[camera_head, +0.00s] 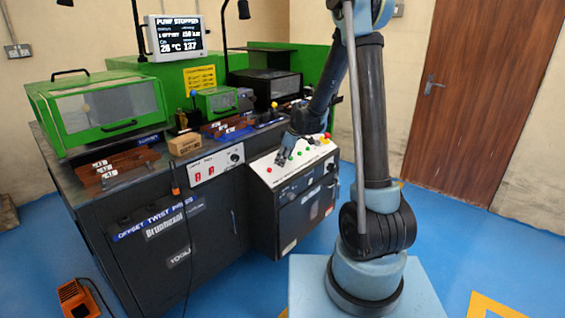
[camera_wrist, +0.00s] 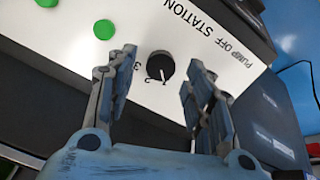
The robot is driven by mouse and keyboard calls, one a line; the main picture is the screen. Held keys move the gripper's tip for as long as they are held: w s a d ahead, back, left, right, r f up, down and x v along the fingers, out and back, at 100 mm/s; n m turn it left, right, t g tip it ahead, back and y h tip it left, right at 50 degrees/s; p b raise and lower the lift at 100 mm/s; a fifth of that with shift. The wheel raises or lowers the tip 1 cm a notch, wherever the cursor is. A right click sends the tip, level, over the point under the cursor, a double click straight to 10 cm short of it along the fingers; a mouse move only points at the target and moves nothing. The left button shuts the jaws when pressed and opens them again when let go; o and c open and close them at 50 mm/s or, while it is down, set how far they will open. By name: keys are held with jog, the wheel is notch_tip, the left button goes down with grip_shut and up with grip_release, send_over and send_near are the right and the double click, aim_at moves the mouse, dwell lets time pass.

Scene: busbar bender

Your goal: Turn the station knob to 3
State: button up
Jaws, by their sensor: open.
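The station knob (camera_wrist: 160,66) is a round black dial on a white panel, with STATION printed beside it. A 3 and a 2 show near its rim. Its white pointer mark is toward the picture's lower side, nearer the 2 than the 3; the exact setting is hard to tell. My gripper (camera_wrist: 160,77) is open, with one finger on each side of the knob in the picture and a gap to it on both sides. Whether the fingertips reach the knob's height is unclear. In the head view my gripper (camera_head: 286,150) is over the sloped control panel (camera_head: 262,166) and hides the knob.
Green buttons (camera_wrist: 104,29) sit on the panel near the left finger. PUMP OFF is printed beyond STATION. Another knob (camera_head: 235,157) is on the cabinet front. A cardboard box (camera_head: 185,144) and a green-framed guard (camera_head: 97,106) stand on the bench. A monitor reads PUMP STOPPED (camera_head: 178,36).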

jog(key=shift+x, duration=1.05)
jog(key=c, duration=1.1)
